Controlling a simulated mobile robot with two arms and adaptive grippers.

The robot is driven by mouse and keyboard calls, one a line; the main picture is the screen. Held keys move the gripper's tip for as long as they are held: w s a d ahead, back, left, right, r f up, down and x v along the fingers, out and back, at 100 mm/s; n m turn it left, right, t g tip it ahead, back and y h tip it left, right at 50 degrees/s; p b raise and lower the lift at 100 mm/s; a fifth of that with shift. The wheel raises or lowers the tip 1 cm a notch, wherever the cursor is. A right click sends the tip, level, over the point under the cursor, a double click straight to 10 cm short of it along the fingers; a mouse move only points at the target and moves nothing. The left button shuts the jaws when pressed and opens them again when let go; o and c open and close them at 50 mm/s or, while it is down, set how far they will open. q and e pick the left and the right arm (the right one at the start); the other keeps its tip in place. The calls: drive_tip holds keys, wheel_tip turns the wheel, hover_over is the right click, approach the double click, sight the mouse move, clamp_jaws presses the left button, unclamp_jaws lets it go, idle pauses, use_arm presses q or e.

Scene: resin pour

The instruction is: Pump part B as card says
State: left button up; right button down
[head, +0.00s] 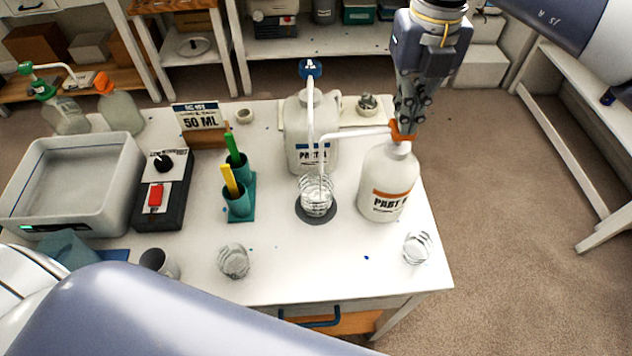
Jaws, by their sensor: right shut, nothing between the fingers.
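The white PART B bottle (385,195) with an orange-striped label stands upright at the right of the table. Its orange pump head (402,136) has a white spout reaching left over a clear cup (317,204), which stands on a dark round pad (316,220). My right gripper (404,126) points down, shut and empty, directly over the pump head and seemingly touching it. The card (198,120) reads "50 ML"; its smaller top line is hard to read. The PART A bottle (300,154) stands behind the cup, its blue-topped pump up. My left gripper is out of view.
Clear cups (234,262) and (417,248) stand near the front edge, with a grey cup (158,263) at left. Teal holders (239,206) carry green and yellow sticks. A black switch box (163,190) and a grey basin (122,163) fill the left side.

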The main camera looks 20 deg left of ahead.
drive_tip(key=shift+f, duration=0.3)
drive_tip(key=shift+r+p, duration=0.95)
drive_tip(key=shift+r, duration=0.95)
drive_tip(key=shift+f+b, duration=0.8)
drive_tip(key=shift+f, duration=0.15)
drive_tip(key=shift+r, duration=0.1)
drive_tip(key=shift+r+p, duration=0.55)
drive_tip(key=shift+r, duration=0.3)
